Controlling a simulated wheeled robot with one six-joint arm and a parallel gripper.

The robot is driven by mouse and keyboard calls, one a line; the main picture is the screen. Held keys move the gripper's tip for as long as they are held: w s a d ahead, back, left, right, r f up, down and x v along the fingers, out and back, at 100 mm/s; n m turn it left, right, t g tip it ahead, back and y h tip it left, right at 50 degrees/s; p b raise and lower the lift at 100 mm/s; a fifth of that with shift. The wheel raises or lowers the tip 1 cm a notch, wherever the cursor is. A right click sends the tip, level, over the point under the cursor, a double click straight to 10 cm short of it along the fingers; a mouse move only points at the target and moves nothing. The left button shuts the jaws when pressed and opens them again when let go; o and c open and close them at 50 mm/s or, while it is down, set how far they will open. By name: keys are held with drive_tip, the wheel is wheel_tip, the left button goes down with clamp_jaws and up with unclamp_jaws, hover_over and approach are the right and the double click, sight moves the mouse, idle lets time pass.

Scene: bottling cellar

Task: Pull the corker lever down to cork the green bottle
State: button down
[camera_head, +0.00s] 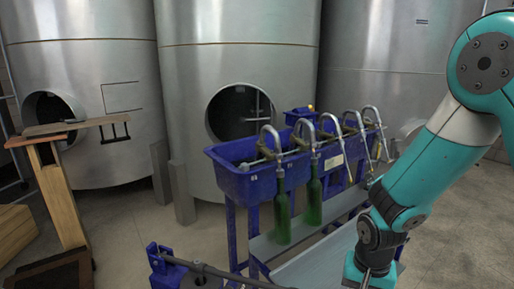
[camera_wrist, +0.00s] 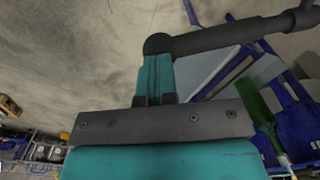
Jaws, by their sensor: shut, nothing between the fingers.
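The dark corker lever (camera_head: 215,272) runs from the blue corker (camera_head: 160,258) at the bottom left of the head view and leaves the frame at the bottom. In the wrist view the lever (camera_wrist: 235,36) comes in from the upper right and ends in a round knob (camera_wrist: 158,44). My gripper (camera_wrist: 156,64) is shut and empty, its teal fingertips right at the knob; I cannot tell whether they touch. Two green bottles, left (camera_head: 281,215) and right (camera_head: 313,200), stand under filler spouts. A green bottle (camera_wrist: 262,108) shows in the wrist view. Any bottle in the corker is hidden.
The blue filler trough (camera_head: 236,180) with several curved spouts stands mid-scene, with a grey tray (camera_head: 262,248) below. Steel tanks (camera_head: 237,80) fill the back. A wooden stand (camera_head: 62,205) is at the left. Floor is open between stand and filler.

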drive_tip(key=shift+d+f+b, duration=0.1)
drive_tip(key=shift+f+b, duration=0.45)
drive_tip(key=shift+f, duration=0.5)
drive_tip(key=shift+f, duration=0.25)
drive_tip(key=shift+r, duration=0.1)
wheel_tip(320, 180, up, 9)
drive_tip(key=p, duration=0.7)
drive_tip(key=shift+p, duration=0.4)
